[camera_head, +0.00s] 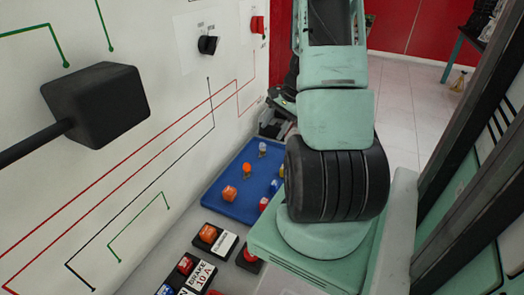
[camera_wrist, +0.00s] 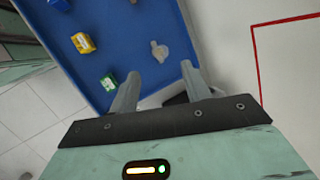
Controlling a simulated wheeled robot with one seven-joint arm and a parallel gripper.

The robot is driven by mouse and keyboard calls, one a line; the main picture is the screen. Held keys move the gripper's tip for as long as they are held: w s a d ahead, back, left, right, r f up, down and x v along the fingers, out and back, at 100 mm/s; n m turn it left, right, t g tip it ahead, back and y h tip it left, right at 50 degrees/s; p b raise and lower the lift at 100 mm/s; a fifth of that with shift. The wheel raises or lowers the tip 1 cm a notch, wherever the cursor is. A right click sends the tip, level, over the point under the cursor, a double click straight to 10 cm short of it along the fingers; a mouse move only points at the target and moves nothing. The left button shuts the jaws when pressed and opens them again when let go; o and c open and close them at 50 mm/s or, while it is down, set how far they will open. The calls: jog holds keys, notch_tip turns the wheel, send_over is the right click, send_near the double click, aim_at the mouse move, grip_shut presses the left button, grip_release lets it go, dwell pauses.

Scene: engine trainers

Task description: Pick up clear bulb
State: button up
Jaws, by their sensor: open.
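In the wrist view the clear bulb (camera_wrist: 159,50) is a small pale, see-through piece lying on the blue tray (camera_wrist: 125,25). My gripper (camera_wrist: 159,70) is open and empty. Its two fingers point toward the tray, and the bulb appears between and just beyond the fingertips, apart from both. In the head view the tray (camera_head: 226,205) lies on the bench along the wall panel, partly hidden by my arm. My gripper is not clearly seen there, and I cannot tell for sure which small piece is the clear bulb.
A yellow piece (camera_wrist: 83,42), a green piece (camera_wrist: 109,81) and a blue piece (camera_wrist: 60,4) lie left of the bulb. Labelled blocks (camera_head: 214,238) stand in front. A black box (camera_head: 97,103) juts from the wall panel.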

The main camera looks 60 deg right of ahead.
aim_at(262, 149)
jog(key=shift+x, duration=3.4)
jog(key=shift+w+a+r, duration=0.1)
jog(key=shift+a, duration=0.05)
grip_shut()
